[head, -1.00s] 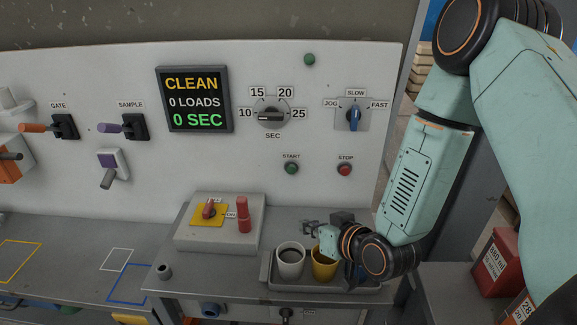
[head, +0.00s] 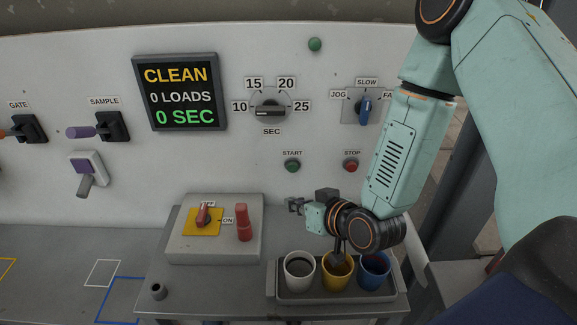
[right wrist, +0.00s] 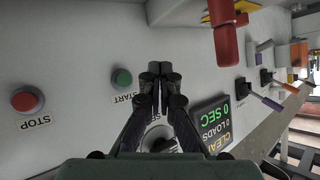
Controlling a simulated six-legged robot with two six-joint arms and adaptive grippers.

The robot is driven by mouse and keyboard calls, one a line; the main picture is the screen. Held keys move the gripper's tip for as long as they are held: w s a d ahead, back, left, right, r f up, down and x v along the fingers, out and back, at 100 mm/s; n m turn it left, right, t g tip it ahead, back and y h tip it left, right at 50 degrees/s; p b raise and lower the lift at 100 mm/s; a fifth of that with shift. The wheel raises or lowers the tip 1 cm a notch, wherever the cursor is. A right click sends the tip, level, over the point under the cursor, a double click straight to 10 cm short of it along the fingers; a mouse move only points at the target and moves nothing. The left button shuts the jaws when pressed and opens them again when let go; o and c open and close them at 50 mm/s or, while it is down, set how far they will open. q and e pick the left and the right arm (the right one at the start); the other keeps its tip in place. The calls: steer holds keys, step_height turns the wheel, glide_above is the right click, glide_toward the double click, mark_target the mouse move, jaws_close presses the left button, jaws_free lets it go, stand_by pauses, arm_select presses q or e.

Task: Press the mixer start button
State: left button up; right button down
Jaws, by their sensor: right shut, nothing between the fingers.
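The green START button (head: 292,165) sits on the pale upright panel, below the dial and left of the red STOP button (head: 351,165). In the right wrist view the green button (right wrist: 121,77) is left of my fingertips, with its label beside it. My right gripper (head: 294,206) is just below the START button in the head picture, pointing left. In the right wrist view the right gripper's fingers (right wrist: 160,72) are together and empty. I see no contact with the button; the depth of the gap is unclear. My left gripper is out of view.
The display (head: 180,92) reads CLEAN, 0 LOADS, 0 SEC. A seconds dial (head: 270,112) and a JOG/SLOW/FAST selector (head: 364,110) are above. A tray (head: 335,297) of cups stands below my right arm. A grey box (head: 185,245) carries a red switch and red post.

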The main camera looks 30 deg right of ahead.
mark_target(293, 167)
steer(key=w+d, duration=0.4)
steer(key=w, duration=0.3)
steer(key=shift+w+b, duration=0.3)
stand_by(0.3)
steer(key=shift+d, duration=0.1)
stand_by(0.5)
stand_by(0.3)
stand_by(0.4)
steer(key=shift+w+d, duration=0.2)
steer(key=shift+w, duration=0.15)
